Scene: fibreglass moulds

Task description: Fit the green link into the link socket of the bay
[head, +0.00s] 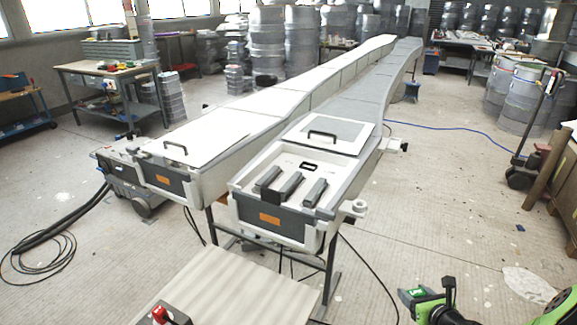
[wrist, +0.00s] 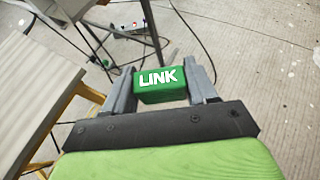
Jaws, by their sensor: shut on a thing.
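The green link (wrist: 160,84), a small block with white "LINK" lettering, is between the two grey fingers of my gripper (wrist: 161,86) in the wrist view. The fingers are shut on its two ends and the lettered face is toward the camera. The bay (head: 240,183) is the open white-rimmed end of the right-hand long mould in the head view. It holds several dark grey bars and a small black-framed opening (head: 309,166); I cannot tell whether this is the link socket. My arm shows at the bottom right of the head view, well apart from the bay.
A second long mould (head: 205,150) lies left of the bay. Dark cables hang under the bay. Floor to the right is mostly clear, with a pallet jack (head: 525,170) beyond.

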